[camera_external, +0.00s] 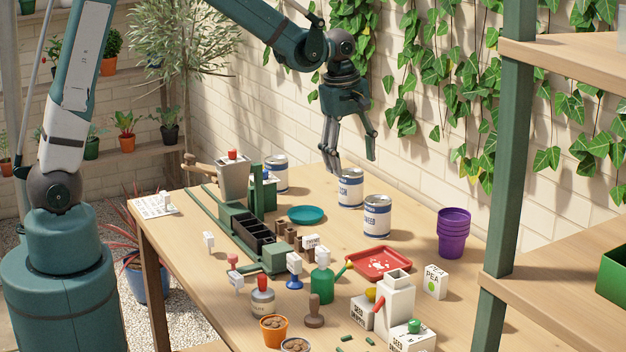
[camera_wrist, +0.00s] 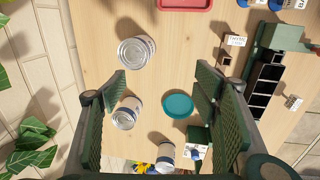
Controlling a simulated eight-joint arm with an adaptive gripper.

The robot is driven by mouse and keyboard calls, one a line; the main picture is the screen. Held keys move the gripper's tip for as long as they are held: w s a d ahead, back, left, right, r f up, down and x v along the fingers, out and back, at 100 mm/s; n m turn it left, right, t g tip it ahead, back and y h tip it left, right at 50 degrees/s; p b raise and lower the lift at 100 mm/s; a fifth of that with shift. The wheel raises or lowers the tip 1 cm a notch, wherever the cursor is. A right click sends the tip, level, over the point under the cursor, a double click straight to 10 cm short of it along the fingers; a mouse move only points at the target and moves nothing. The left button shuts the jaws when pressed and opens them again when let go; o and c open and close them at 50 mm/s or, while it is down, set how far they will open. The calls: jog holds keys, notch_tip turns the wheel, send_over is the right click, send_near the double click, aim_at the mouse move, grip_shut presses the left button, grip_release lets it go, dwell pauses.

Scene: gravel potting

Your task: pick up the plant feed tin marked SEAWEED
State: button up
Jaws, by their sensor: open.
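Three white-and-blue tins stand upright on the table. The front tin (camera_external: 377,217) has a label whose readable part ends in "EED"; in the wrist view it appears to be the upper tin (camera_wrist: 134,52). The middle tin (camera_external: 350,189) has a label that seems to end in "ISH"; it appears close to the left finger in the wrist view (camera_wrist: 127,113). The third tin (camera_external: 277,174) is at the back, its label unreadable; it appears at the bottom in the wrist view (camera_wrist: 165,157). My gripper (camera_external: 353,164) is open and empty, pointing down above the middle tin.
Purple pots (camera_external: 453,233) stand to the right.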

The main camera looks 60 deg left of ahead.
aim_at(379, 200)
jog(key=w+f+n, duration=0.1)
jog(key=w+f, duration=0.1)
jog(key=f, duration=0.1)
jog(key=w+f+n+g+p, duration=0.1)
jog(key=w+f+n, duration=0.1)
jog(key=w+f, duration=0.1)
jog(key=w+f+n+p, duration=0.1)
jog(key=w+f+n, duration=0.1)
jog(key=f, duration=0.1)
jog(key=shift+w+d+f, duration=0.3)
jog(key=shift+d+f, duration=0.05)
jog(key=shift+f, duration=0.05)
jog(key=shift+w+f+n+g, duration=0.25)
jog(key=shift+f+n+g, duration=0.05)
jog(key=shift+f, duration=0.3)
jog(key=shift+f, duration=0.1)
jog(key=shift+f, duration=1.2)
jog(key=shift+f, duration=0.1)
jog(key=shift+f, duration=2.55)
